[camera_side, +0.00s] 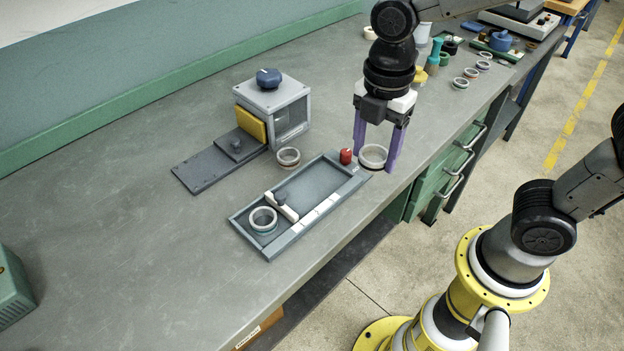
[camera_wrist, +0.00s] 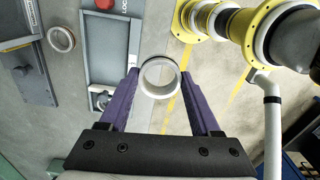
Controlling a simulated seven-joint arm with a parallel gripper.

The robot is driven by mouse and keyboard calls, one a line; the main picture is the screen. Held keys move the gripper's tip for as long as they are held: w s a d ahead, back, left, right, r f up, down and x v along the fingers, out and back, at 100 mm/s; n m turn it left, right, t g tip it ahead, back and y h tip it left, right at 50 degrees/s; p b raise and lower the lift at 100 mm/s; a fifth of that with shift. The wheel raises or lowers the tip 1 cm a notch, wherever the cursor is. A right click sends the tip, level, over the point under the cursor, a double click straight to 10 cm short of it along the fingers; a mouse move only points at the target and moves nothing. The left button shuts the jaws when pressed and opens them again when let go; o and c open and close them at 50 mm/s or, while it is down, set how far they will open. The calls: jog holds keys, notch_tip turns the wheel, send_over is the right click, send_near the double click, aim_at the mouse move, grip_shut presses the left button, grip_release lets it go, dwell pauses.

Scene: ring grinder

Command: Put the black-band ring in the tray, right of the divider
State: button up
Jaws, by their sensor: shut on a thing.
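My gripper (camera_side: 375,160) has purple fingers shut on a pale grey ring (camera_side: 373,151), one finger on each side. The ring is held off the bench, just past the tray's far right corner. In the wrist view the held ring (camera_wrist: 160,62) sits between the fingertips (camera_wrist: 160,77); I cannot make out its band colour clearly. The grey tray (camera_side: 322,213) lies on the bench, with a pale divider (camera_side: 283,207) across it. Another ring (camera_side: 263,211) lies left of the divider; the larger right compartment (camera_side: 312,182) looks empty.
A red knob (camera_side: 346,156) stands at the tray's far end. A ring with a reddish lower edge (camera_side: 288,151) lies on the bench behind the tray. A grey box with a blue knob (camera_side: 269,78) and a yellow plate (camera_side: 250,125) stands beyond. Several rings (camera_side: 460,83) lie farther back.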

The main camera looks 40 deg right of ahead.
jog(key=w+a+f, duration=0.2)
jog(key=w+f, duration=0.1)
jog(key=w, duration=0.3)
send_over(312, 188)
jog(key=s, duration=0.1)
jog(key=f, duration=0.4)
jog(key=shift+s+d+f, duration=0.1)
jog(key=shift+d+f, duration=0.1)
jog(key=shift+w+a+f, duration=0.1)
jog(key=shift+w+f, duration=0.3)
jog(key=shift+f, duration=0.05)
jog(key=shift+w+a+f, duration=0.1)
jog(key=shift+w+f, duration=0.1)
jog(key=shift+f, duration=1.55)
jog(key=shift+f, duration=0.1)
jog(key=o, duration=1.2)
jog(key=shift+f, duration=0.1)
